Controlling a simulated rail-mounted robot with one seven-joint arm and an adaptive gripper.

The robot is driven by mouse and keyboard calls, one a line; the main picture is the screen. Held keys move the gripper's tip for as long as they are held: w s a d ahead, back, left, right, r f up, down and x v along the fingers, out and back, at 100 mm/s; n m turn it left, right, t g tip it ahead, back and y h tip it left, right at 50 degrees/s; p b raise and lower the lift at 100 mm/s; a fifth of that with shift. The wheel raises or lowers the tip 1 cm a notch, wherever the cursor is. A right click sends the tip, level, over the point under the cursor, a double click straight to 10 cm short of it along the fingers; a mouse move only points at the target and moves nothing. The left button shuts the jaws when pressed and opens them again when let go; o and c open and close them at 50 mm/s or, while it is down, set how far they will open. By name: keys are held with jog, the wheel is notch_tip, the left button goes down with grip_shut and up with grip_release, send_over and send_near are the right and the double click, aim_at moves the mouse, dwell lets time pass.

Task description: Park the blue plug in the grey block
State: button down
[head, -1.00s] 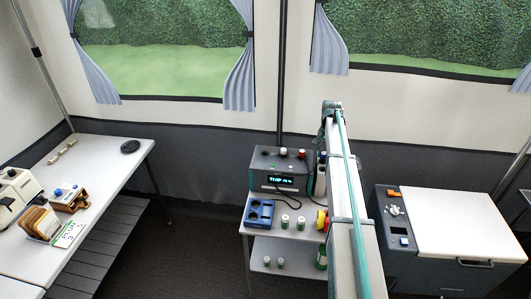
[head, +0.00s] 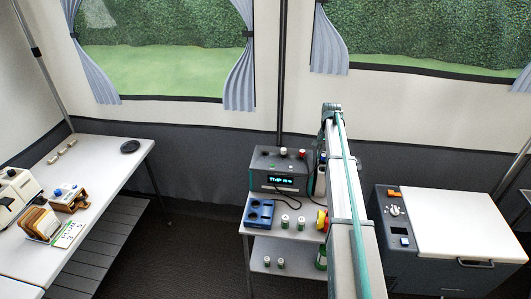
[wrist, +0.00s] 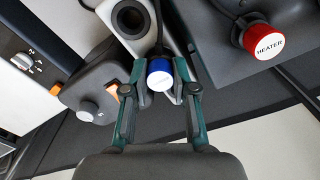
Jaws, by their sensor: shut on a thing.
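The blue plug (wrist: 160,73), with a white face, is between the fingertips of my gripper (wrist: 161,82) in the wrist view. My gripper is shut on its sides. A light grey block (wrist: 109,10) with a dark round hole lies just beyond, at the top of the wrist view. The plug overlaps the block's near end in the picture. I cannot tell whether they touch, or whether a second hole lies under the plug.
A red knob or plug marked HEATER (wrist: 266,38) sits on a dark housing at right in the wrist view. A dark unit with a grey knob (wrist: 88,110) is at left. The head view shows a blue tray (head: 259,213) and small cans (head: 285,221) on a white shelf.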

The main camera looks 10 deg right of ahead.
aim_at(323, 155)
jog(key=shift+f, duration=0.1)
jog(key=c, duration=0.8)
grip_release()
jog(key=shift+c, duration=0.2)
jog(key=shift+o, duration=0.2)
jog(key=shift+o, duration=0.9)
jog(key=shift+r+p, duration=1.45)
jog(key=shift+r, duration=2.05)
jog(key=shift+a, duration=0.1)
